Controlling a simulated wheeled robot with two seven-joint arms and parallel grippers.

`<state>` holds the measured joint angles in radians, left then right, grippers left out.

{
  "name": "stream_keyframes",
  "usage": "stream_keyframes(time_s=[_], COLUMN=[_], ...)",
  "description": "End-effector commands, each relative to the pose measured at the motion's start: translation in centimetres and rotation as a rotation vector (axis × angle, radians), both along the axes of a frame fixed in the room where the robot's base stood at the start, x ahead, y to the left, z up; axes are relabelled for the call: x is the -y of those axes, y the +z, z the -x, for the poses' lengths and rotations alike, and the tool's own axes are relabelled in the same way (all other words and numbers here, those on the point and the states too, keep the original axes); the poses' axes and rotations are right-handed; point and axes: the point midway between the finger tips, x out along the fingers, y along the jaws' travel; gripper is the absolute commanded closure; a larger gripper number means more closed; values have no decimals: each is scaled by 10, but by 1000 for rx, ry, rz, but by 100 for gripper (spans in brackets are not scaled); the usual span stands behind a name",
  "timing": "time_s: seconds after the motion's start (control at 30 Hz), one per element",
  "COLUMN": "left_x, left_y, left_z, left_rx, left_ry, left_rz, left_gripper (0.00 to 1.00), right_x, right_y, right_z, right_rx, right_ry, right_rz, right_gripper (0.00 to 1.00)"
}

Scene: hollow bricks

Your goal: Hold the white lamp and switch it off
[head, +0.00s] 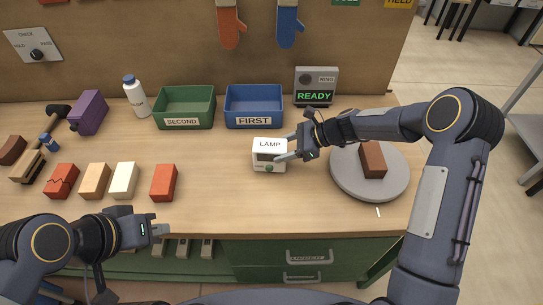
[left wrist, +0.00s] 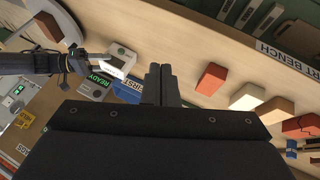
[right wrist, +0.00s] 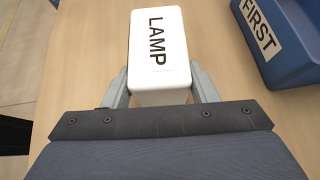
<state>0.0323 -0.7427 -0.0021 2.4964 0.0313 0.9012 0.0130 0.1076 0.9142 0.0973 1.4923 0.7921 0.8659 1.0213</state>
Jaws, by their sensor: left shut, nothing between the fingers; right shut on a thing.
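The white lamp (head: 269,149) is a box with LAMP on its top, standing on the workbench in front of the blue FIRST bin. Its front face has a dark panel and a green button (head: 269,169). My right gripper (head: 283,148) is shut on the lamp from the right side; the right wrist view shows its fingers on both sides of the lamp (right wrist: 158,50). My left gripper (head: 164,230) is shut and empty, near the bench's front edge, left of and nearer than the lamp. Its closed fingertips (left wrist: 161,72) show in the left wrist view.
The blue FIRST bin (head: 254,120) and green SECOND bin (head: 183,121) stand behind. Several bricks (head: 163,183) lie in a row at left. A grey round plate (head: 340,180) with a brown brick (head: 373,160) is at right. The bench between the left gripper and lamp is clear.

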Motion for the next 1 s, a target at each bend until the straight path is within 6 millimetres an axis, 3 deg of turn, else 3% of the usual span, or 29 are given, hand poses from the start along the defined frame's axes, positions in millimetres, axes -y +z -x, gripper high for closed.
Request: stream_keyframes(time_s=[0.23,0.37,0.67,0.8,1.0], left_x=[0,3,30,51,89], left_y=[0,-4,-35,-57,-94], left_z=[-1,-13,-86,-117,-149], left_rx=[1,13,121,188,287], left_ry=[-2,-22,-153,-224,-327], left_rz=[-1,-11,-79,-114,-156], left_gripper=[100,100,100,100,100], right_x=[0,0,0,0,0], right_y=[0,0,0,0,0], right_z=[0,0,0,0,0], right_rx=[1,1,0,0,0], right_ry=[-1,-1,0,0,0], right_rz=[0,0,0,0,0], right_gripper=[66,66,66,66,66])
